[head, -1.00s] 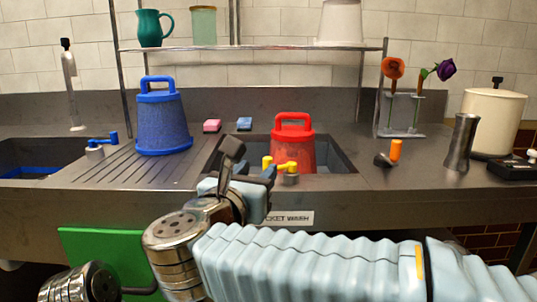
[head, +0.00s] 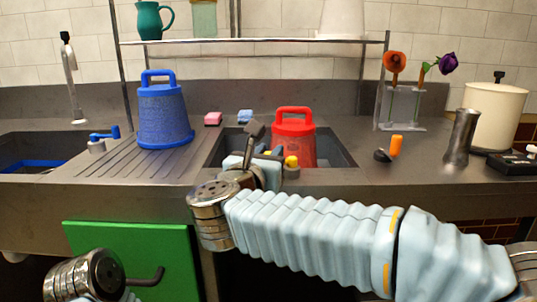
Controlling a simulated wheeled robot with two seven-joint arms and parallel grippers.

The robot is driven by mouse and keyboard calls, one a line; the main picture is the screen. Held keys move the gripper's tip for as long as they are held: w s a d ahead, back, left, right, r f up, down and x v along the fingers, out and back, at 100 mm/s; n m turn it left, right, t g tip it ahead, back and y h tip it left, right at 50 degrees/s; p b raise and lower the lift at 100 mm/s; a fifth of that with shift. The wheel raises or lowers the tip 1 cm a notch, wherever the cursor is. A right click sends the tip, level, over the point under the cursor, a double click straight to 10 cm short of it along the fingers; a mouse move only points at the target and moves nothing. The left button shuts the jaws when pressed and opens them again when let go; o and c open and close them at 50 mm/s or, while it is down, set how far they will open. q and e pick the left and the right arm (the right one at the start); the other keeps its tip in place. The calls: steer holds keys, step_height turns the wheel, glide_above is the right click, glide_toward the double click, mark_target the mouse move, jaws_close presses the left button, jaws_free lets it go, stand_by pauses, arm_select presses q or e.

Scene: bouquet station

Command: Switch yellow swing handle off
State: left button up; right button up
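The yellow swing handle (head: 291,161) is at the front rim of the sink basin, in front of the red bucket. Only part of its yellow shows; the rest is hidden behind my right gripper (head: 276,157). That gripper is right beside the handle, at its left. I cannot tell whether it touches the handle or whether its fingers are open or shut. Of my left arm only a chrome wrist joint shows at the lower left; its fingers are not visible.
The red bucket (head: 294,135) stands in the basin (head: 343,155). A blue bucket (head: 164,120) stands on the drainboard, near a blue tap handle (head: 104,134). An orange-handled tool (head: 396,146) and a metal vase (head: 461,138) are at the right. A green panel (head: 150,240) hangs below.

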steer(key=shift+w+a+f+m+g+h+b, duration=0.1)
steer(key=shift+w+a+m+g+h+b, duration=0.1)
steer(key=shift+m+h+b, duration=0.25)
steer(key=shift+w+a+f+m+g+h+b, duration=0.15)
steer(key=shift+w+m+g+h, duration=0.1)
steer(key=shift+h, duration=0.3)
jaws_close()
steer(key=shift+w+r+m+g+h, duration=0.1)
steer(key=shift+w+m+g+h, duration=0.2)
steer(key=shift+m+h, duration=0.35)
steer(key=m+g+h, duration=0.1)
steer(key=g+h, duration=0.1)
steer(key=shift+w+r+m+h, duration=0.15)
steer(key=shift+w+m+h, duration=0.15)
steer(key=shift+m+h, duration=0.05)
steer(key=shift+w+d+m+g+h, duration=0.1)
steer(key=shift+w+m+g+h, duration=0.1)
steer(key=shift+m+g+h, duration=0.45)
steer(key=o, duration=0.7)
jaws_free()
steer(key=shift+o, duration=0.2)
steer(key=v, duration=1.4)
steer(key=shift+b, duration=0.35)
